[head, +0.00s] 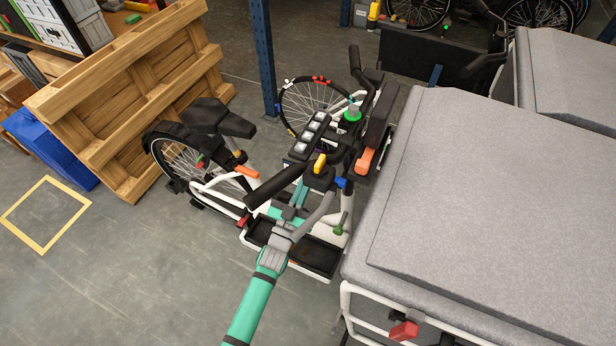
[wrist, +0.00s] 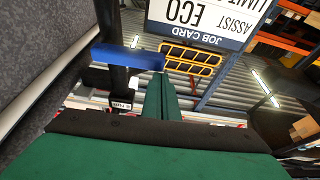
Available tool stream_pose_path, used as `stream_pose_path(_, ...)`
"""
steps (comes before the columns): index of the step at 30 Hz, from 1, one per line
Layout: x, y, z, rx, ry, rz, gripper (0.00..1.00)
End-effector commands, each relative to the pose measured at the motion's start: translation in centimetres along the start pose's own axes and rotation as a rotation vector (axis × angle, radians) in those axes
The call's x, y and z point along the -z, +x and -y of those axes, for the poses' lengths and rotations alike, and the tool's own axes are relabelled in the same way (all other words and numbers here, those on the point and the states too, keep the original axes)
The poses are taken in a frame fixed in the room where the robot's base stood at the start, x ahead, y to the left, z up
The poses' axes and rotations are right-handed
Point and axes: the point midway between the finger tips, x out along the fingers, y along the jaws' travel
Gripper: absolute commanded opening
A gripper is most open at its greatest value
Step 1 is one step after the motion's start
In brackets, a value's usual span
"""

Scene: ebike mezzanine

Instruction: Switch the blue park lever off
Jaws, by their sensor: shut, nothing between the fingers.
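The blue park lever (head: 341,182) is a small blue piece on the bike's handlebar area, right of a yellow piece, in the head view. In the wrist view the blue lever (wrist: 125,57) is a long bar across the upper left, in front of a black post. My gripper (wrist: 166,84) shows there as two green fingers, shut together and empty. Their tips are close to the lever's right end; I cannot tell whether they touch it. In the head view my teal and grey arm reaches up to the handlebar, and the fingertips are not clear.
A yellow piece (head: 320,163) and a black handlebar grip (head: 275,186) are close to the lever. A large grey covered box (head: 490,190) fills the right. A wooden pallet (head: 140,95) leans at left. A job card (wrist: 205,18) hangs in the wrist view. Floor at lower left is clear.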

Motion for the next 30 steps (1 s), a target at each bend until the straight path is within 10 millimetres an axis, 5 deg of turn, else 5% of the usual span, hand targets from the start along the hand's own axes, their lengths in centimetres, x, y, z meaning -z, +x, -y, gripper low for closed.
stream_pose_path(5, -0.1, 0.0, 0.1, 0.003, 0.001, 0.012, 0.00)
stream_pose_path(13, 4.1, 1.1, 0.3, 0.007, 0.005, 0.000, 0.00)
stream_pose_path(30, 3.9, -7.4, 0.3, 0.006, 0.003, 0.001, 0.00)
